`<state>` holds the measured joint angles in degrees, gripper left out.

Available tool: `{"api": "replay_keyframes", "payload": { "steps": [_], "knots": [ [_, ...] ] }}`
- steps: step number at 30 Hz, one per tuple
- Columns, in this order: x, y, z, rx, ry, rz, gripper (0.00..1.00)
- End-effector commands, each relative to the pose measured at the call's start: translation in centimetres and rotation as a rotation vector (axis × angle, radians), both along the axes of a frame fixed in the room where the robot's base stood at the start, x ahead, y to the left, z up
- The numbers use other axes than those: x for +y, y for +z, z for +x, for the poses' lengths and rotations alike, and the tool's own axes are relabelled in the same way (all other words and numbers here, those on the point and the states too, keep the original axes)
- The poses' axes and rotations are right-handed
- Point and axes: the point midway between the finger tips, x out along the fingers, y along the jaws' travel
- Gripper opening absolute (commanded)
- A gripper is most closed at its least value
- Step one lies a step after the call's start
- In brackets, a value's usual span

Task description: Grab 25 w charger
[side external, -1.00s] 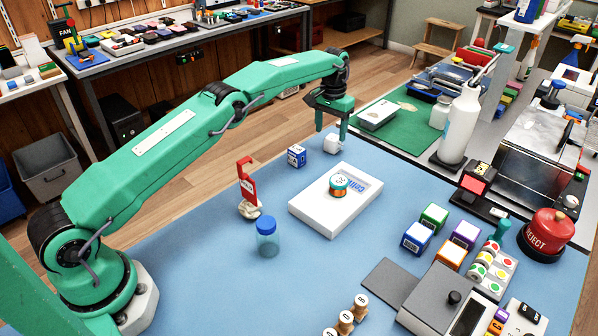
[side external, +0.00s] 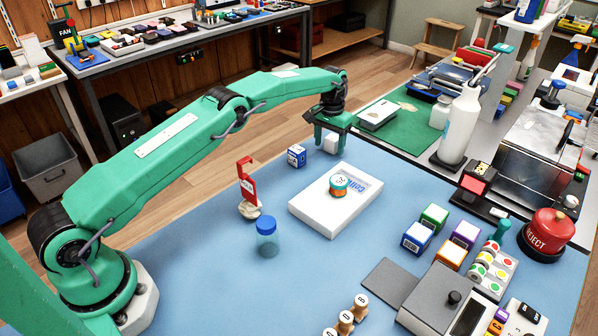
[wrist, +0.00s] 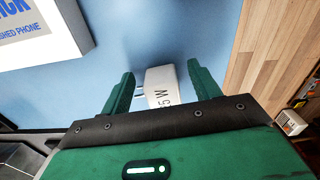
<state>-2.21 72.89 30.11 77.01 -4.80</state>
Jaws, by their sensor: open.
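The 25 W charger is a small white block (wrist: 160,85) with "5 W" partly readable on it and metal prongs at its left side. In the wrist view it lies between the two green fingers of my gripper (wrist: 151,88), its near end hidden behind the gripper body. In the side view the charger (side external: 331,142) stands near the far edge of the blue mat, with my gripper (side external: 332,144) down around it. The fingers are apart, with a gap visible on the charger's left side.
A blue-and-white cube (side external: 296,156) stands just left of the charger. A red-tagged item (side external: 247,185) and a blue-lidded jar (side external: 267,237) stand to the left. The mat's front left is clear.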

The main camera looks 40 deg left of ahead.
Motion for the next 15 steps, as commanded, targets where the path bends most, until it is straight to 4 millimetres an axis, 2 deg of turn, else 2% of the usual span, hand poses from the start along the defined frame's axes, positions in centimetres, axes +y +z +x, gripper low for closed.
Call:
{"api": "replay_keyframes", "payload": {
  "steps": [1,8,9,15],
  "knots": [
    [0.00,0.01,0.00,0.000,0.000,0.000,0.60],
    [0.00,0.02,0.00,0.000,0.000,0.000,0.15],
    [0.00,0.02,0.00,0.000,0.000,0.000,0.12],
    [0.00,0.06,0.02,-0.001,0.000,0.000,0.12]
  ]
}}
